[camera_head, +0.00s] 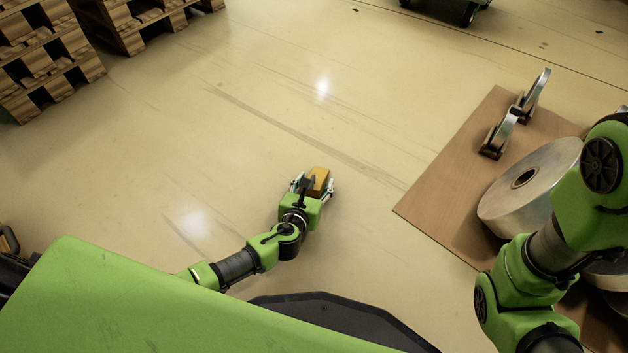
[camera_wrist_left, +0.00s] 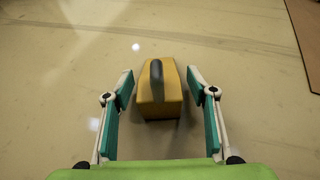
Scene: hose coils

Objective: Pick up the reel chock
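The reel chock (camera_head: 319,180) is a yellow block with a dark handle on top, lying on the floor in front of my base. My left gripper (camera_head: 312,183) is at it in the head view. In the left wrist view the chock (camera_wrist_left: 160,95) sits between the two spread fingers of the left gripper (camera_wrist_left: 163,95). Bare floor shows between the chock and each finger, so the gripper is open and not holding it. My right arm rises at the right of the head view, and its gripper is not visible.
A brown board (camera_head: 430,205) lies to the right, bearing a large silver reel (camera_head: 530,185) and a metal stand (camera_head: 510,125). Wooden pallets (camera_head: 45,60) stand at the far left. A dark wheeled thing (camera_head: 468,12) is at the top. The floor between is clear.

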